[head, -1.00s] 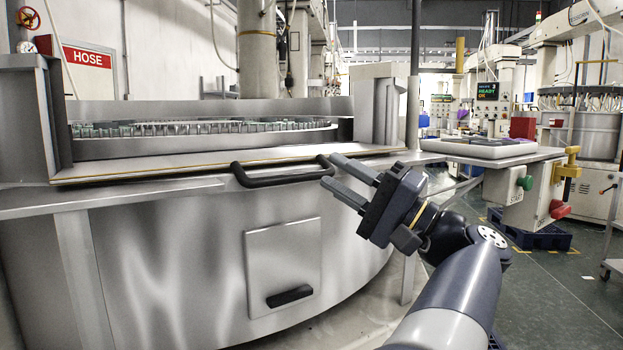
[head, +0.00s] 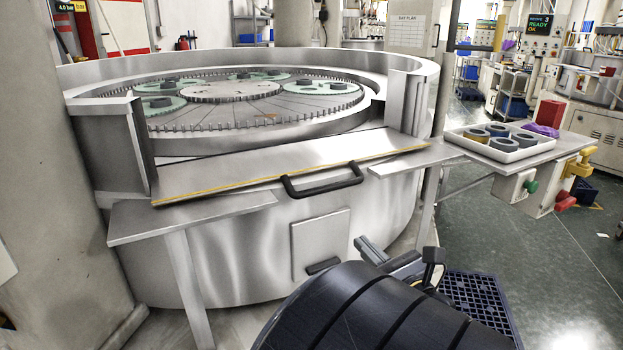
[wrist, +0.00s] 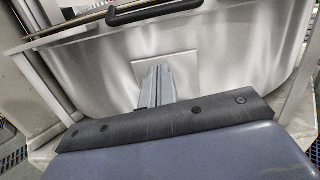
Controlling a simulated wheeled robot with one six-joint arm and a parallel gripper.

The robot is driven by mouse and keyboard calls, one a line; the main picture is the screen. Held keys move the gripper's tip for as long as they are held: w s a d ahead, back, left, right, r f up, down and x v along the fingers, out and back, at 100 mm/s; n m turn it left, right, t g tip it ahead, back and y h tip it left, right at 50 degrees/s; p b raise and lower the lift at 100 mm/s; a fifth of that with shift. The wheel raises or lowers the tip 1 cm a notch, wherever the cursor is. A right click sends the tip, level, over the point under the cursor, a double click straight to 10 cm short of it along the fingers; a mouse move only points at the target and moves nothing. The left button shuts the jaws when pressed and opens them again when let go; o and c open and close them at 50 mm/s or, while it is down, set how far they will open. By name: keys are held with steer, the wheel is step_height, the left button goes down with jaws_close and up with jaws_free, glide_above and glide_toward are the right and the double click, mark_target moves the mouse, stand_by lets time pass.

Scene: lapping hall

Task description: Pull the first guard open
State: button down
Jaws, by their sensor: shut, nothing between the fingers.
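The guard (head: 290,168) is a bare metal panel with a yellow line along its front edge, lying nearly flat across the front opening of the round lapping machine (head: 395,215). Its black bar handle (head: 322,182) sticks out at the front edge; it also shows at the top of the wrist view (wrist: 150,12). My gripper (head: 366,248) is below and to the right of the handle, apart from it, partly hidden by my arm. In the wrist view its fingers (wrist: 156,80) are together and empty, in front of the small front hatch (wrist: 182,64).
Inside the machine lies a toothed plate (head: 231,91) with green carriers. A side table holds a white tray (head: 500,150) of rings, with green and red buttons below. A metal ledge (head: 190,217) on a leg stands at the left. A blue crate (head: 480,305) is on the floor.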

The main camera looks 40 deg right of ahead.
mark_target(337, 185)
steer(key=shift+m, duration=0.5)
steer(key=w+r, duration=0.1)
steer(key=w, duration=0.2)
steer(key=w+r, duration=0.1)
steer(key=w, duration=0.2)
steer(key=w+r, duration=0.1)
steer(key=w, duration=0.3)
steer(key=shift+d+r+p, duration=0.1)
steer(key=shift+d+p, duration=0.25)
steer(key=shift+w+r, duration=0.15)
steer(key=shift+r, duration=0.2)
steer(key=r+g+p, duration=0.1)
steer(key=r+p, duration=0.1)
steer(key=p, duration=0.2)
steer(key=r+g+p, duration=0.1)
steer(key=r+p, duration=0.2)
steer(key=p, duration=0.2)
steer(key=shift+s, duration=0.2)
steer(key=shift+f, duration=0.15)
